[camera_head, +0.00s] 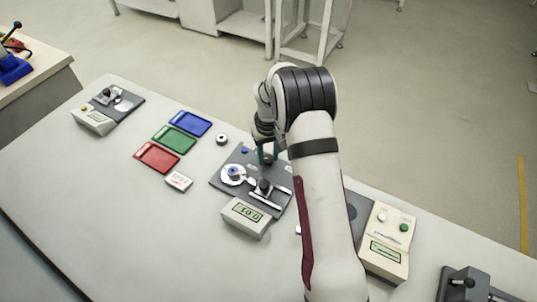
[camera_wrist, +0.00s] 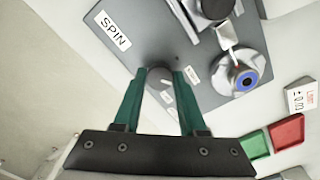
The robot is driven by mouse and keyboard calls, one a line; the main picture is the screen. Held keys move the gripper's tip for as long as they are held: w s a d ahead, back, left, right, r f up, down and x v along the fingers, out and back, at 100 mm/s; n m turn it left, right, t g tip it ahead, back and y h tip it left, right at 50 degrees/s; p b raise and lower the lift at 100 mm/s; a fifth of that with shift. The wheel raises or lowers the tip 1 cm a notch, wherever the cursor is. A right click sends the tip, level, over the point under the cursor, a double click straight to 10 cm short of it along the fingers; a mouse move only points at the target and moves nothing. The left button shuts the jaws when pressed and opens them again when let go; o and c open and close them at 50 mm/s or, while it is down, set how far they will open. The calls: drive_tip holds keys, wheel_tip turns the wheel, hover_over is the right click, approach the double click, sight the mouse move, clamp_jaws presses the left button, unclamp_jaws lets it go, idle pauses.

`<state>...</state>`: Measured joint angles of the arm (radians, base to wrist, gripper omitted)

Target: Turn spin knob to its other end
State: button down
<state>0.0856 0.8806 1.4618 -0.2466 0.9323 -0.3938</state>
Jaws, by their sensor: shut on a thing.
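The spin knob (camera_wrist: 158,75) is a dark grey round knob near the "SPIN" label (camera_wrist: 113,31) on a dark grey plate (camera_wrist: 150,38). In the wrist view my gripper (camera_wrist: 158,76) has its two teal fingers on either side of the knob, shut on it. In the head view my gripper (camera_head: 266,155) reaches down at the back edge of the same plate (camera_head: 222,186); the knob is mostly hidden by the fingers there. The knob's pointer or end marks cannot be made out clearly.
On the plate are a silver disc with a blue centre (camera_head: 234,173) and a dark post with a silver bar (camera_head: 264,187). A display box (camera_head: 246,217) stands in front. Blue (camera_head: 190,123), green (camera_head: 174,139) and red (camera_head: 157,157) trays lie left; a beige instrument (camera_head: 387,243) stands right.

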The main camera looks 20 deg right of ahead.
sight(268, 158)
drive_tip(key=m, duration=0.6)
drive_tip(key=shift+m, duration=0.3)
drive_tip(key=m, duration=0.6)
drive_tip(key=shift+w+m, duration=0.1)
drive_tip(key=shift+m, duration=0.2)
drive_tip(key=shift+c, duration=2.3)
unclamp_jaws()
wheel_tip(268, 158, up, 16)
